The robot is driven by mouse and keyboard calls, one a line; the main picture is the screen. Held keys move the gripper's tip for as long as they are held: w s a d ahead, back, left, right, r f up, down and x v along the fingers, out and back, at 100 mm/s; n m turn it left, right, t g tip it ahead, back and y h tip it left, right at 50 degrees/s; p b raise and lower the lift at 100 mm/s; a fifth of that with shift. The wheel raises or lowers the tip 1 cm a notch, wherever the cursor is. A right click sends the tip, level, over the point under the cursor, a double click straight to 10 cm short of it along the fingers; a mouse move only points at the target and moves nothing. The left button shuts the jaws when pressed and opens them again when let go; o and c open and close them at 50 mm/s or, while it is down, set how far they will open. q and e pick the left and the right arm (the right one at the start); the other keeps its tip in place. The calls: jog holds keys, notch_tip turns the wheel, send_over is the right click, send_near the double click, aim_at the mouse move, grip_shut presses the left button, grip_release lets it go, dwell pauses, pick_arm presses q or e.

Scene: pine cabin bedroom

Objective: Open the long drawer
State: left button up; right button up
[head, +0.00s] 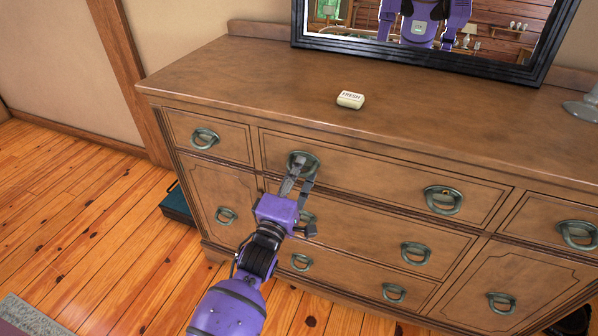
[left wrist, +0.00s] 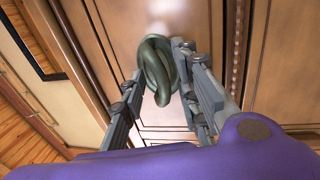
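The long drawer (head: 375,183) is in the top middle of the wooden dresser and looks shut. It has two dark green ring handles, a left one (head: 303,163) and a right one (head: 442,200). My left gripper (head: 298,186) is at the left handle, with its fingers pointing at the drawer front. In the left wrist view the handle (left wrist: 155,68) hangs between the two open fingers. I cannot tell whether either finger touches it. My right gripper is out of view.
The dresser top (head: 240,75) holds a small cream block marked FRESH (head: 350,99), a black-framed mirror (head: 420,58) and a glass base (head: 582,110). Smaller drawers and doors surround the long drawer. A teal box (head: 177,203) lies on the floor left of the dresser.

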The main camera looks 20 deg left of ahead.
pick_arm(q)
jog(key=shift+w, duration=0.1)
grip_shut()
dwell(0.4)
jog(key=s+a+p, duration=0.1)
jog(key=s+p, duration=0.7)
jog(key=s, duration=2.3)
jog(key=shift+s, duration=0.25)
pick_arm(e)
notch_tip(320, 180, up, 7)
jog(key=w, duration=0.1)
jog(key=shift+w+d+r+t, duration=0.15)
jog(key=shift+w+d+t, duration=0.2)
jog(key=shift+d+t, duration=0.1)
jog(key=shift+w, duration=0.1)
